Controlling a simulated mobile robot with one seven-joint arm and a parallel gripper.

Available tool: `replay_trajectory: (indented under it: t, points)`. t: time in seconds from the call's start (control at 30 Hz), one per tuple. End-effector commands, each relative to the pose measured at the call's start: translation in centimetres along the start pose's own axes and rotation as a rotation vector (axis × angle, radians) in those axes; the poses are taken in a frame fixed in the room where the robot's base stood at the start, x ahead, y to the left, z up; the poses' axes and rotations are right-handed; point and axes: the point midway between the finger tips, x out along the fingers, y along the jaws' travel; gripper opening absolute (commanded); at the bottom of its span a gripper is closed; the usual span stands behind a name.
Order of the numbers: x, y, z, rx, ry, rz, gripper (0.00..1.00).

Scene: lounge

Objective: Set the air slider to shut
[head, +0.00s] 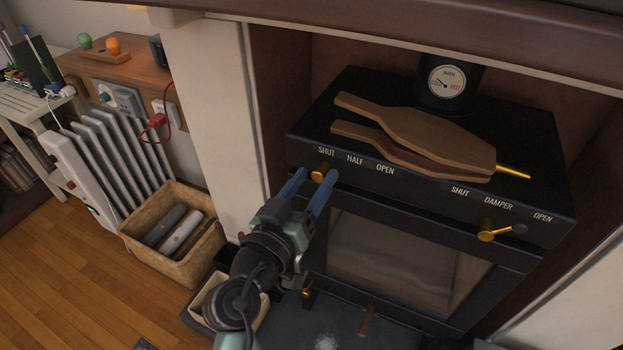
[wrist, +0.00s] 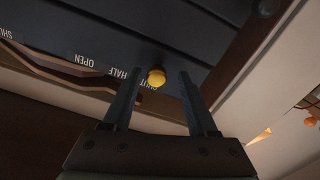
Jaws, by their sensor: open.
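The black stove (head: 430,135) has a front strip lettered SHUT, HALF and OPEN from left to right. The brass air slider knob (head: 318,175) stands just below the word SHUT, at the left end of that strip. In the wrist view the knob (wrist: 157,77) is beside the upside-down word SHUT. My gripper (head: 317,173) is open, with its blue fingers one on each side of the knob. In the wrist view a gap shows between the knob and the right finger; the left finger is closer, and I cannot tell if it touches.
A second brass knob (head: 494,230) sits on the right under SHUT, DAMPER, OPEN. Wooden bellows (head: 420,125) lie on the stove top, near a round gauge (head: 447,81). A log basket (head: 175,232) and a white radiator (head: 95,165) stand at left.

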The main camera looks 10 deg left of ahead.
Motion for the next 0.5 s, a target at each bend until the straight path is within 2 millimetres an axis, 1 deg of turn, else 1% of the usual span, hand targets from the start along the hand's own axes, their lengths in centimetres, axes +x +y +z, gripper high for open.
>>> replay_trajectory:
  t: [0.07,0.17,0.4,0.5]
  points:
    - [-0.7,-0.1,0.1,-0.002,-0.001,-0.003,0.58]
    - [-2.4,-0.1,0.1,0.000,-0.001,-0.005,0.58]
    - [-7.8,-0.1,0.1,0.000,-0.001,-0.006,0.58]
    - [-9.7,-0.2,0.0,-0.001,0.000,-0.007,0.58]
